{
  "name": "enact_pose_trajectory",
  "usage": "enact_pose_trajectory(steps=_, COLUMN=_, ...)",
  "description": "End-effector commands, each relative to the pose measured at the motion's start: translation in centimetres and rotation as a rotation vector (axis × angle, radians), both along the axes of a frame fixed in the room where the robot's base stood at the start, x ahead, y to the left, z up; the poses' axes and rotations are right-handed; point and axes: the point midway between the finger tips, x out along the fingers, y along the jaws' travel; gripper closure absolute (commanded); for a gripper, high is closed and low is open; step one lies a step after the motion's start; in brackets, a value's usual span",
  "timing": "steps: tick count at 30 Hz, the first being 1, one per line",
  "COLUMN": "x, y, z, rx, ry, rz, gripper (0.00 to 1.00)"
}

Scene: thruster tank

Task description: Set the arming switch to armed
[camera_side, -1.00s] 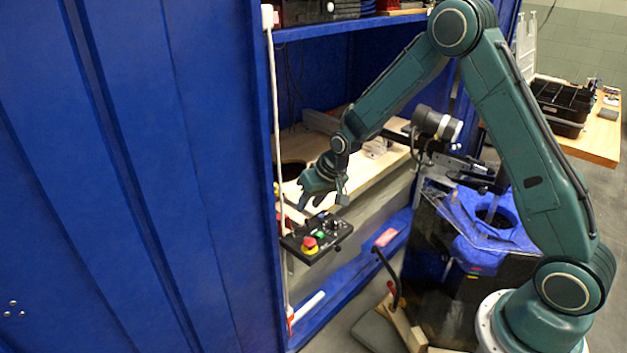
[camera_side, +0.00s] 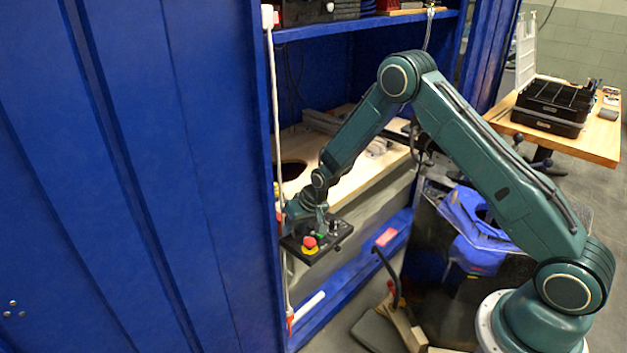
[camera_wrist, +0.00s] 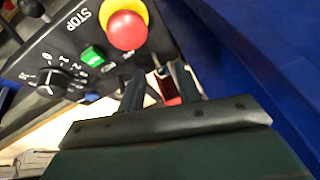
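The black control panel (camera_side: 317,240) is mounted at the opening of the blue cabinet and also fills the upper left of the wrist view (camera_wrist: 20,72). It carries a red stop button on a yellow base (camera_wrist: 127,28), a green button (camera_wrist: 92,55) and a black rotary knob (camera_wrist: 50,82) with marks around it. No readable label tells me which control is the arming switch. My gripper (camera_wrist: 158,85) is open beside the panel's lower edge. A red piece (camera_wrist: 170,88) shows between its fingers; I cannot tell whether they touch it. In the side view my gripper (camera_side: 300,222) covers the panel's far left part.
The blue cabinet wall (camera_side: 210,200) stands close on the left, and in the wrist view it fills the right (camera_wrist: 250,50). A wooden shelf (camera_side: 300,178) lies behind the panel. A white pipe (camera_side: 277,120) runs down the cabinet edge. A blue-topped bin (camera_side: 460,235) stands right.

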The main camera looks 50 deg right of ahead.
Motion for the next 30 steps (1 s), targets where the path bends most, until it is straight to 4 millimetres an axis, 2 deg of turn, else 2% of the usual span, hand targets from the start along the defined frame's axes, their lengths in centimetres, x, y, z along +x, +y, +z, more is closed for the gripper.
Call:
enact_pose_trajectory(steps=6, x=0.45, y=0.12, z=-1.12, rx=0.0, ry=0.001, rz=0.0, gripper=0.66)
enact_pose_trajectory(steps=16, x=0.52, y=0.13, z=-1.25, rx=0.0, ry=0.001, rz=0.0, gripper=0.66)
enact_pose_trajectory(steps=17, x=0.51, y=0.13, z=-1.24, rx=0.0, ry=0.001, rz=0.0, gripper=0.7)
enact_pose_trajectory(steps=21, x=0.51, y=0.12, z=-1.23, rx=0.0, ry=0.001, rz=0.0, gripper=0.98)
enact_pose_trajectory(steps=22, x=0.51, y=0.12, z=-1.23, rx=0.0, ry=0.001, rz=0.0, gripper=1.0)
enact_pose_trajectory(steps=30, x=0.44, y=0.14, z=-1.27, rx=0.001, ry=-0.012, rz=0.0, gripper=1.0)
